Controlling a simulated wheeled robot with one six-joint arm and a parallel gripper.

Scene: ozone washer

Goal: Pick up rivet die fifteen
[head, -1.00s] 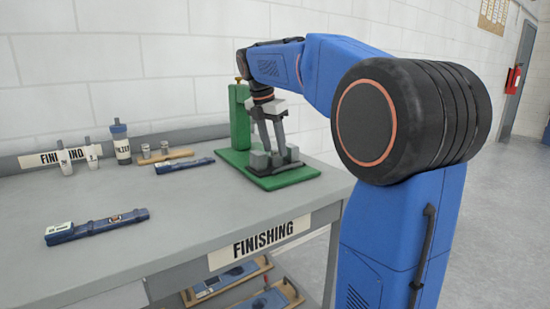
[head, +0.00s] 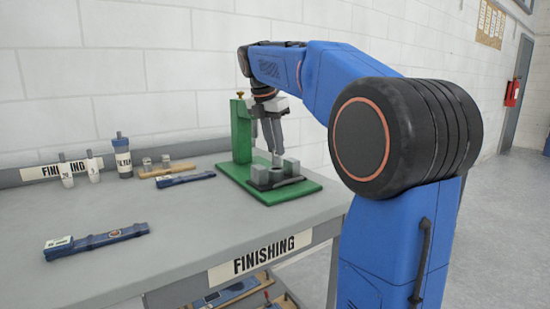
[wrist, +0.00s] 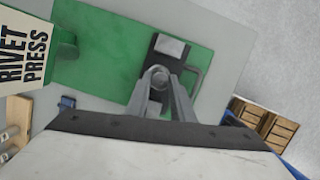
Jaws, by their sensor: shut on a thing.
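My gripper (head: 276,151) is over the green rivet press (head: 241,130), at the grey die holder (head: 272,176) on its base. Its fingers are shut on a small round grey die (wrist: 159,78), which shows between the fingertips in the wrist view. In the head view the die (head: 277,160) is a small grey piece just under the fingertips, close above the holder. I cannot tell whether it is clear of the holder. No number is readable on it.
Blue tools (head: 97,241) lie on the bench. The press column rises left of my gripper.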

